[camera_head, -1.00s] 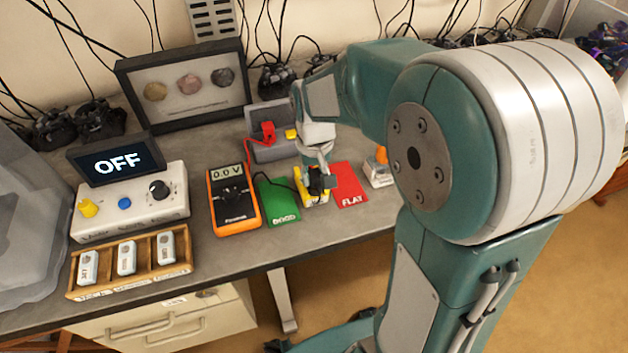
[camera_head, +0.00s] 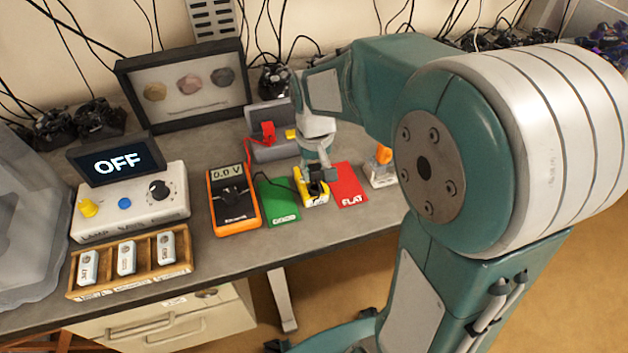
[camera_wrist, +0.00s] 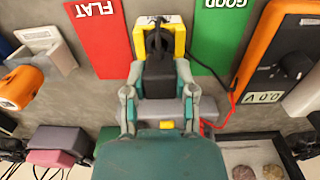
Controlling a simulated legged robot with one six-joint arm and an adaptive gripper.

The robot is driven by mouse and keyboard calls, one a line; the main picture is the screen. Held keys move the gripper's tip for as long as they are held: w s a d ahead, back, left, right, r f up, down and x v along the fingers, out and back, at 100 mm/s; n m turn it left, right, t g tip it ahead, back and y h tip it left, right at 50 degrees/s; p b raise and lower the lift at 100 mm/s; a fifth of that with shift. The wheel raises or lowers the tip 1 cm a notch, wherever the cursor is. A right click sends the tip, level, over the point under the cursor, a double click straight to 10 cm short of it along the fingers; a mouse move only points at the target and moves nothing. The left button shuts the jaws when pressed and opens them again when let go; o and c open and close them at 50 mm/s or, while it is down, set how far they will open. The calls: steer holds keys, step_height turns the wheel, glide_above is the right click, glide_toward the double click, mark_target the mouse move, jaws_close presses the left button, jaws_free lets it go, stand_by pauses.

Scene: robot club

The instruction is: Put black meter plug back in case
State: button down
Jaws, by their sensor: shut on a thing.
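The black meter plug (camera_wrist: 158,76) is between the two fingers of my gripper (camera_wrist: 159,95) in the wrist view, and the fingers are shut on it. In the head view my gripper (camera_head: 326,174) is low over the table. The plug's front end is at a yellow U-shaped holder (camera_wrist: 175,42), which also shows in the head view (camera_head: 312,190); I cannot tell if they touch. The grey case (camera_head: 274,150) stands open behind, with a red plug (camera_head: 268,133) at its left side. In the wrist view the case (camera_wrist: 208,128) is partly hidden by my gripper.
An orange meter (camera_head: 233,201) reading 0.0 V lies left of the green GOOD card (camera_head: 279,205). The red FLAT card (camera_head: 349,186) is right of the holder. A small stand with an orange part (camera_head: 383,165) is farther right. A framed display (camera_head: 187,92) stands behind.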

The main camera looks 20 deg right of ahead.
steer(key=shift+r, duration=1.35)
